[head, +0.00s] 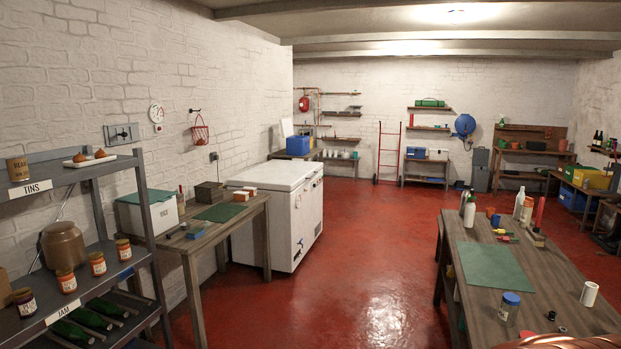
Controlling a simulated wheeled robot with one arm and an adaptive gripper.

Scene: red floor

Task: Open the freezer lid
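A white chest freezer (296,225) stands against the left wall, past the end of a wooden table. Its white lid (272,175) is closed and lies flat. The near left part of the freezer is hidden behind the table. Its front faces right toward the open floor and carries small dark marks. My gripper is not in view. A coppery rounded shape shows at the bottom right edge, and I cannot tell what it is.
The left wooden table (187,241) holds a white box (150,213), a green mat and small items. A shelf (100,254) of jars and bottles is at the near left. A right workbench (542,297) holds bottles and tools. Red floor (355,245) is clear between.

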